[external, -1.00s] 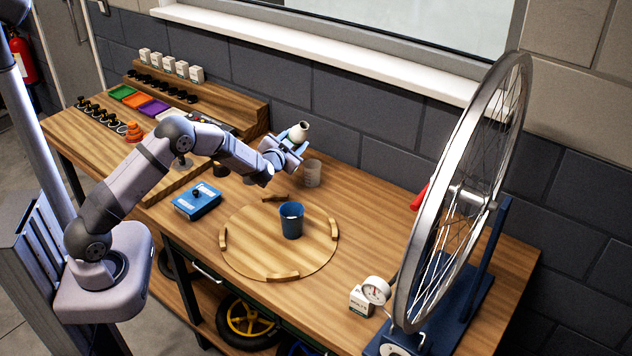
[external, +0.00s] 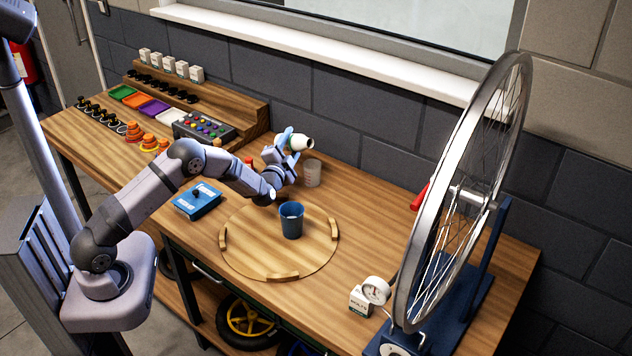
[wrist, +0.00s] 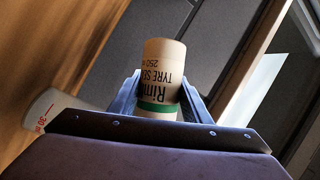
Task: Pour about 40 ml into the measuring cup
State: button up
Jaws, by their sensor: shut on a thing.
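My gripper (external: 287,144) is shut on a white bottle (external: 301,142) and holds it tilted, above the bench behind the round board. In the wrist view the bottle (wrist: 160,90) sits between the two fingers, with "TYRE SE" and "250 m" on its label and a green band. The clear measuring cup (external: 312,174) stands upright on the bench, just below and right of the bottle. It also shows in the wrist view (wrist: 48,112), at the left, with a red "30 m" mark. I cannot tell whether liquid is leaving the bottle or is in the cup.
A blue cup (external: 291,221) stands on the round wooden board (external: 258,255). A blue box (external: 197,201) lies to its left. A button panel (external: 204,128) is at the back left.

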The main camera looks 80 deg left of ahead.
jog(key=shift+a+f+m+t+y+b, duration=0.1)
jog(key=shift+m+t+y+b, duration=0.3)
jog(key=shift+m+b, duration=0.5)
jog(key=shift+m+t+b, duration=0.5)
jog(key=shift+m+b, duration=0.45)
jog(key=shift+m, duration=0.35)
jog(key=shift+w+d+r+m+t+y+b, duration=0.15)
jog(key=shift+r+m+t+b, duration=0.15)
jog(key=shift+m, duration=0.25)
jog(key=shift+d+r+m+t+y+b, duration=0.1)
jog(key=shift+r+m+t+y+b, duration=0.05)
jog(key=shift+r+m+t, duration=0.35)
jog(key=shift+a+r+m, duration=0.1)
jog(key=shift+a+m, duration=0.05)
jog(key=shift+m, duration=0.3)
dwell(1.1)
jog(key=shift+r+m+t, duration=0.25)
jog(key=shift+m+t, duration=0.05)
jog(key=shift+m, duration=0.2)
dwell(0.7)
